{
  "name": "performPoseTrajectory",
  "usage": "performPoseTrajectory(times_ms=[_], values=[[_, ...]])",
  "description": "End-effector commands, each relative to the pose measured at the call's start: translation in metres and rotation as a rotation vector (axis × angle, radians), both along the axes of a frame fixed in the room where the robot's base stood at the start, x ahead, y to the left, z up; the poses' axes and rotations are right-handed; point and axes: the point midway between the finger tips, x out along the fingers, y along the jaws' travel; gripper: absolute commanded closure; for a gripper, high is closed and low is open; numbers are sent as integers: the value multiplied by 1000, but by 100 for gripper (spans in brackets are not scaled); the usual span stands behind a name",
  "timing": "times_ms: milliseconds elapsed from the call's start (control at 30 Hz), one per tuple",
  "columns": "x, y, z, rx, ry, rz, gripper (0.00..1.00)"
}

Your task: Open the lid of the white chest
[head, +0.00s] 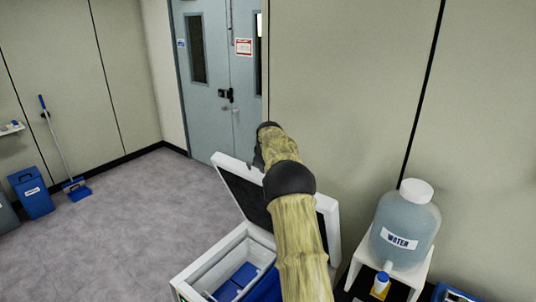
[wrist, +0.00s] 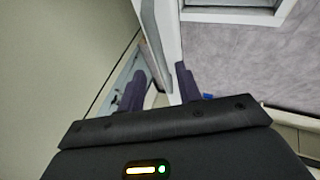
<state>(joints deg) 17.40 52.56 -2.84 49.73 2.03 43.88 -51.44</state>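The white chest (head: 190,281) stands at the bottom of the head view, with blue items inside. Its lid (head: 230,166) is raised and tilted back steeply, showing a dark inner face. My arm crosses in front of the lid and hides its middle. My gripper is hidden in the head view. In the wrist view my gripper (wrist: 161,68) is open, its two dark fingers apart. The lid's white edge (wrist: 172,45) runs down into the gap between them, close to the right finger; I cannot tell if they touch. The chest's rim (wrist: 232,16) shows at the top right.
A wall (head: 345,90) rises close behind. The floor (head: 140,215) to the left is clear up to a blue bin (head: 32,194) and broom.

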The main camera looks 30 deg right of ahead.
Motion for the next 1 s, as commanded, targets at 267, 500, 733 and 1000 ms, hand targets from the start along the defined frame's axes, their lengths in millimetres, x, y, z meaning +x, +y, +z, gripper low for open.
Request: performPoseTrajectory(times_ms=[267, 500, 733, 1000], values=[[-25, 9, 38, 0, -4, 0, 66], [-49, 17, 76, 0, -4, -2, 66], [-62, 21, 96, 0, 1, -3, 66], [-62, 21, 97, 1, 2, -2, 66]])
